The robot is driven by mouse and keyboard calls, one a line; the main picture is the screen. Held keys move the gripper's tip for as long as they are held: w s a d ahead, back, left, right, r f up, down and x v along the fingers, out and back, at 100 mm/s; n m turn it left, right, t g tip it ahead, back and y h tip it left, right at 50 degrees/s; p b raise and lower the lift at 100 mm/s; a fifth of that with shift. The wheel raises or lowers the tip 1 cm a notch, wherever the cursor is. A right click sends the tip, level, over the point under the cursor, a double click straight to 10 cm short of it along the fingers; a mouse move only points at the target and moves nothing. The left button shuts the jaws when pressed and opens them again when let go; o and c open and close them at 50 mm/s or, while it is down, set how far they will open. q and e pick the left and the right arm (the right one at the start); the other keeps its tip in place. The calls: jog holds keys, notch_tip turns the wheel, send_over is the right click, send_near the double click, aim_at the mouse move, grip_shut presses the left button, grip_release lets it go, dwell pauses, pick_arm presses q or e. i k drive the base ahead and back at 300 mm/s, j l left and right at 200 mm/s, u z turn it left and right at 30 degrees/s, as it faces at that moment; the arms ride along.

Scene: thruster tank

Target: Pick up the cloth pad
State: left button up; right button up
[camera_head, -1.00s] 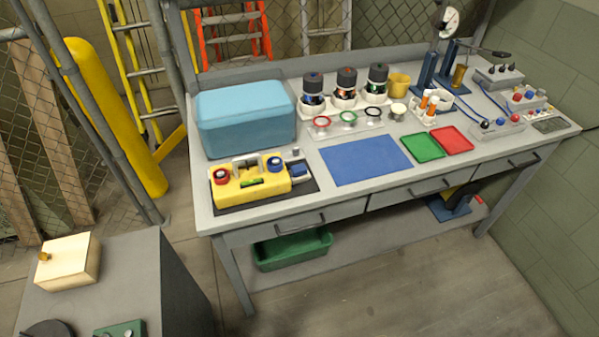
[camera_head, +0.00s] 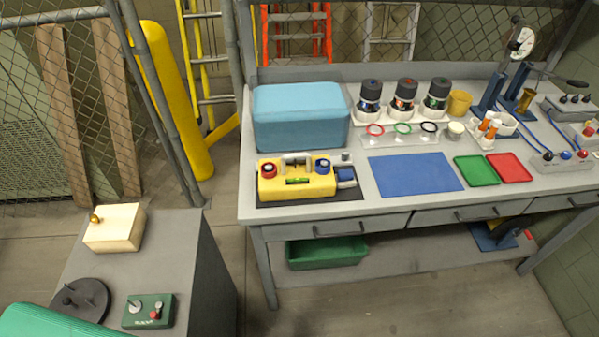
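A small dark blue pad-like item (camera_head: 345,177) lies at the right end of the dark mat (camera_head: 265,200) on the workbench, beside the yellow device (camera_head: 296,183). It looks like the cloth pad, but it is too small to be sure. A larger flat blue mat (camera_head: 415,174) lies on the middle of the bench top. Neither of my grippers shows in the head view.
A light blue box (camera_head: 301,118) stands behind the yellow device. Green (camera_head: 476,170) and red (camera_head: 509,167) trays lie right of the blue mat. A grey cabinet (camera_head: 185,262) at lower left bears a cream box (camera_head: 114,228). Floor shows between cabinet and bench.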

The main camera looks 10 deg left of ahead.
aim_at(346, 178)
jog(key=i+l+u, duration=0.2)
jog(key=u, duration=0.15)
jog(key=i+l+u, duration=0.15)
jog(key=l+u, duration=0.2)
jog(key=i+l+u, duration=0.1)
jog(key=l+u, duration=0.25)
jog(key=l, duration=0.1)
